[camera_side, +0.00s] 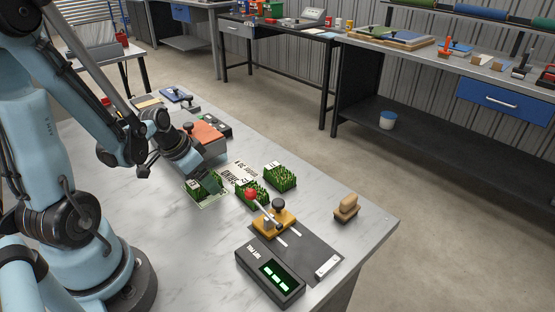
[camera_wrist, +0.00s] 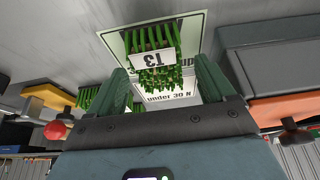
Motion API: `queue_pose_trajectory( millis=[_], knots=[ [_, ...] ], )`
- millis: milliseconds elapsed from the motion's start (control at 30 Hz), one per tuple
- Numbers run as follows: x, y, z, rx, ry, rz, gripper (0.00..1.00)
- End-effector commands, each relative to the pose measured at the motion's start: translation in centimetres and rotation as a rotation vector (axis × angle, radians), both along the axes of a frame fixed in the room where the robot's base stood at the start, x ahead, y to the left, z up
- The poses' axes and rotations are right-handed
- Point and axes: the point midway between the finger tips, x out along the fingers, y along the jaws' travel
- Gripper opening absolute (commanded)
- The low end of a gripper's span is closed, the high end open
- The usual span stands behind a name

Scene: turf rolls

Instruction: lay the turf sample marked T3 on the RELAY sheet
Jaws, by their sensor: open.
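The turf sample marked T3 (camera_wrist: 153,58) is a green grassy block with a white label, upside down in the wrist view. It lies on a pale sheet (camera_wrist: 198,18) whose name I cannot read. In the side view, a turf block (camera_side: 203,196) lies on a pale sheet under my gripper (camera_side: 213,180). My gripper (camera_wrist: 165,92) is open, its two dark green fingers on either side of T3's line in the wrist view. Whether they touch it I cannot tell. Another printed sheet (camera_side: 240,172) reads "under 30 N" in the wrist view (camera_wrist: 172,99).
An orange-topped box (camera_side: 207,134) stands behind my gripper. A black display unit (camera_side: 270,274) and a tan block (camera_side: 346,207) sit nearer the table's right edge.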

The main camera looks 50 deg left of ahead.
Motion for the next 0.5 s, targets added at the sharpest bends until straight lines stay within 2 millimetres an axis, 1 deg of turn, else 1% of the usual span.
queue_pose_trajectory(
  millis=[500],
  knots=[
    [-1.7,0.0,3.9,-0.001,0.0,0.002,0.83]
  ],
)
